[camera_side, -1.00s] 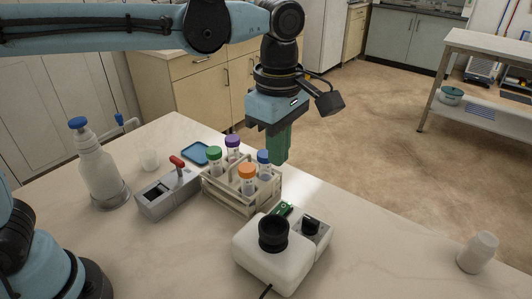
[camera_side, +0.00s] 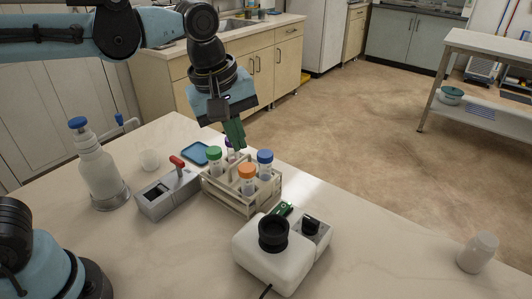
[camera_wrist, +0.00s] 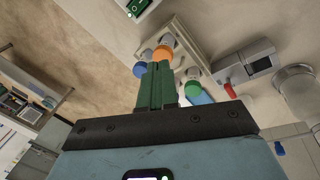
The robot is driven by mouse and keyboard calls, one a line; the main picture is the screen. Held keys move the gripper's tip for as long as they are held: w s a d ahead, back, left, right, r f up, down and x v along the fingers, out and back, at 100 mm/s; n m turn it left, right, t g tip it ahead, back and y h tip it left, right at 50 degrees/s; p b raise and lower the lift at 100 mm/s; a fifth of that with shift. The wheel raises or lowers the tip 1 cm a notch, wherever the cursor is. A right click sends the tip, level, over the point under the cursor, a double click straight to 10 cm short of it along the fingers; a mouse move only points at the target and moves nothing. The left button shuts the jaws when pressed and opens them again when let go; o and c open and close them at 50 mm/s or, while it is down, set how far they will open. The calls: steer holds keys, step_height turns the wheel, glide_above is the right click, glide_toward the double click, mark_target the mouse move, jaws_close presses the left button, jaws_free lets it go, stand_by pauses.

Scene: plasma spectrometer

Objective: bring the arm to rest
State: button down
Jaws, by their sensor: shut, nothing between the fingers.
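My gripper (camera_side: 235,134) has green fingers, closed together with nothing between them. In the side view it hangs above the back of the tube rack, in front of the purple-capped tube, which is mostly hidden. In the wrist view the shut fingers (camera_wrist: 158,85) point toward the rack, with the orange cap (camera_wrist: 163,52), the blue cap (camera_wrist: 140,69) and the green cap (camera_wrist: 192,88) around their tips. The wooden rack (camera_side: 232,203) stands on the table with its capped tubes upright.
A grey device with a red lever (camera_side: 165,195), a blue tray (camera_side: 194,153) and a blue-topped bottle (camera_side: 97,170) stand left of the rack. A white device with a black eyepiece (camera_side: 273,255) is in front. A white jar (camera_side: 478,252) stands far right; the table between is clear.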

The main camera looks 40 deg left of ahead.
steer(key=s+a+f+m+t, duration=0.4)
steer(key=s+a+f+m, duration=0.1)
steer(key=a+m, duration=0.55)
step_height(320, 180, up, 6)
steer(key=n+g, duration=0.5)
steer(key=n, duration=1.2)
glide_above(284, 205)
steer(key=s, duration=0.3)
steer(key=shift+y, duration=0.4)
steer(key=f, duration=0.4)
steer(key=w+f, duration=0.1)
steer(key=f, duration=0.4)
steer(key=w+f, duration=0.1)
steer(key=f, duration=0.4)
steer(key=shift+w+f, duration=0.1)
steer(key=shift+w, duration=0.1)
